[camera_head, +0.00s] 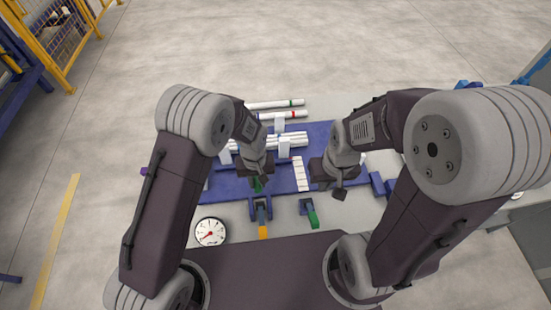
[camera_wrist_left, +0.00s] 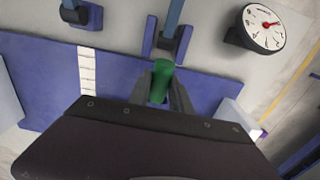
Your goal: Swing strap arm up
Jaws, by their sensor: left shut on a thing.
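My left gripper (camera_head: 257,182) is low over the blue board (camera_head: 232,188), just behind a blue bracket (camera_head: 260,210). Its fingers (camera_wrist_left: 162,88) are shut on a green grip (camera_wrist_left: 161,78), which also shows in the head view (camera_head: 257,186). The grip appears to be the end of the strap arm; its join to the bracket is hard to make out. A second blue bracket (camera_head: 306,206) with a green-ended arm (camera_head: 314,220) stands to the right. My right gripper (camera_head: 339,192) hangs above the board's right part, and its finger opening is unclear.
White pipes with coloured bands (camera_head: 280,115) lie at the back, some in white holders (camera_head: 284,149). An orange-ended piece (camera_head: 263,233) projects toward me from the left bracket. A round gauge (camera_head: 210,232) lies front left. A white marked strip (camera_head: 300,174) crosses the board.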

